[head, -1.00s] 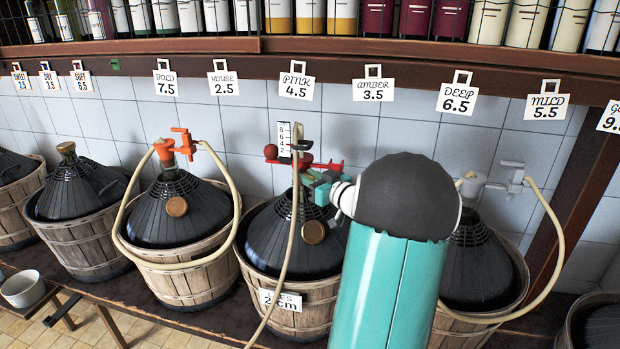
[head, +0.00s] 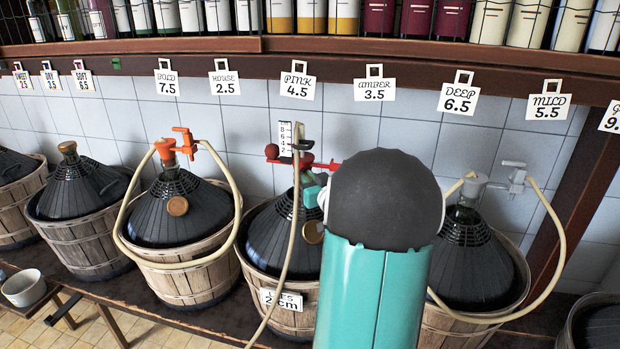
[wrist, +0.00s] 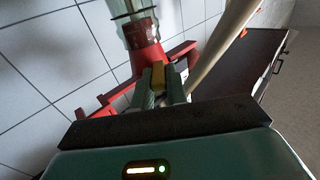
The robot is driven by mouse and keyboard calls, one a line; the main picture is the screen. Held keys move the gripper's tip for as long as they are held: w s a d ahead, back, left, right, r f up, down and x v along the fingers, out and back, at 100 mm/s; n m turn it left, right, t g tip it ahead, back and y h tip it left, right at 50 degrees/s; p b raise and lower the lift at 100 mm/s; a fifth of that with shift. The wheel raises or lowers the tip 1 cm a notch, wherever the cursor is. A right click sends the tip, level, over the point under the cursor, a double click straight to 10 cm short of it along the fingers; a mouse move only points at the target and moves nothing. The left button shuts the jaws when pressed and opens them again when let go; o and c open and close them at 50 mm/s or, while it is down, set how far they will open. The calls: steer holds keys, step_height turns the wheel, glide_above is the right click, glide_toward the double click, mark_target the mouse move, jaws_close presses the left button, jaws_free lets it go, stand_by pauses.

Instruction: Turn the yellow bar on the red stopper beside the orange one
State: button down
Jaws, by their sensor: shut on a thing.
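The red stopper (head: 303,162) sits on the neck of the dark demijohn (head: 275,245) just right of the one with the orange stopper (head: 167,148). In the wrist view the red stopper (wrist: 145,55) is close in front of me, with red arms reaching out to the sides. My gripper (wrist: 160,88) is shut on the yellow bar (wrist: 158,74), which shows between the teal fingers. In the head view my gripper (head: 315,190) is at the stopper's right side, mostly hidden by my arm. The bar cannot be made out there.
A pale hose (head: 287,260) runs down in front of the basket, near my gripper, and shows in the wrist view. A small level scale (head: 285,137) stands behind the stopper. The tiled wall is close behind.

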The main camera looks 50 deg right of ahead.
steer(key=shift+w+a+m+g+h, duration=0.3)
steer(key=shift+m+g+h, duration=1.1)
steer(key=shift+g+h, duration=0.1)
steer(key=shift+w+a+m+g+h, duration=0.3)
steer(key=shift+a+m+g+h, duration=0.05)
steer(key=shift+m+g+h, duration=1.1)
steer(key=shift+w+a+m+g+h, duration=0.3)
steer(key=shift+m+g+h, duration=1.05)
steer(key=shift+g+h, duration=0.2)
steer(key=shift+g, duration=0.3)
steer(key=c, duration=1.7)
jaws_free()
steer(key=v, duration=1.3)
steer(key=shift+s+a+f, duration=0.15)
steer(key=shift+a, duration=0.2)
